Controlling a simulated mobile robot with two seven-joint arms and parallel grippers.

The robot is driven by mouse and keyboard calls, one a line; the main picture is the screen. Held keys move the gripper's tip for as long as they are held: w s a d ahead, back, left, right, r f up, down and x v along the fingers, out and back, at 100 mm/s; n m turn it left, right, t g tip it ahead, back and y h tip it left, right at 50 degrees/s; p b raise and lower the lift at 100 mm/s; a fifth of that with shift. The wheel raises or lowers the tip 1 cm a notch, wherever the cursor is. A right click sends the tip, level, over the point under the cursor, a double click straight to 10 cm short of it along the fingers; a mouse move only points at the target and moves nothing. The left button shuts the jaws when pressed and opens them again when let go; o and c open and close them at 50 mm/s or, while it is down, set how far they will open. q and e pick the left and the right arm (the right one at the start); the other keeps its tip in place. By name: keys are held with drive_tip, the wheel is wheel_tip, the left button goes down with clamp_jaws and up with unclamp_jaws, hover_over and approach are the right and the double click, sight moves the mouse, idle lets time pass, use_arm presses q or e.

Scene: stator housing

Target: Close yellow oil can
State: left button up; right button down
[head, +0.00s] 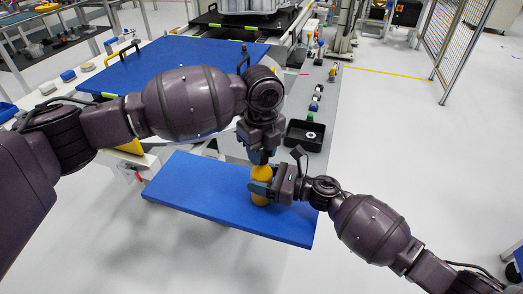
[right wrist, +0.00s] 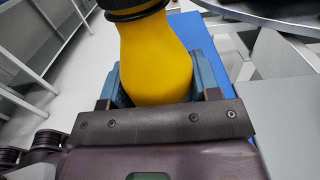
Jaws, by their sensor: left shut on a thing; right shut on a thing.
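The yellow oil can (head: 261,174) stands upright on the blue board (head: 205,192) in the head view. My right gripper (head: 260,188) is shut around the can's body from the right. In the right wrist view the can (right wrist: 155,60) fills the space between the blue fingers of my right gripper (right wrist: 158,85). A dark cap or collar (right wrist: 132,8) sits at the can's top, cut off by the frame edge. My left gripper (head: 259,156) points down at the top of the can and is shut there; its fingertips and the cap are partly hidden in the head view.
A black tray (head: 305,134) with a small ring-shaped part lies behind the can to the right. Several small bottles (head: 317,98) line the grey surface beyond it. A larger blue board (head: 175,60) lies at the back left. The near blue board is bare left of the can.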

use_arm(q)
drive_tip(key=o, duration=1.1)
wheel_tip(320, 180, up, 12)
use_arm(e)
drive_tip(key=shift+c, duration=1.3)
unclamp_jaws()
drive_tip(key=shift+d, duration=0.1)
use_arm(q)
drive_tip(key=shift+f, duration=0.3)
use_arm(e)
drive_tip(key=v, duration=1)
drive_tip(key=shift+s+d, duration=0.15)
drive_tip(key=shift+d, duration=0.15)
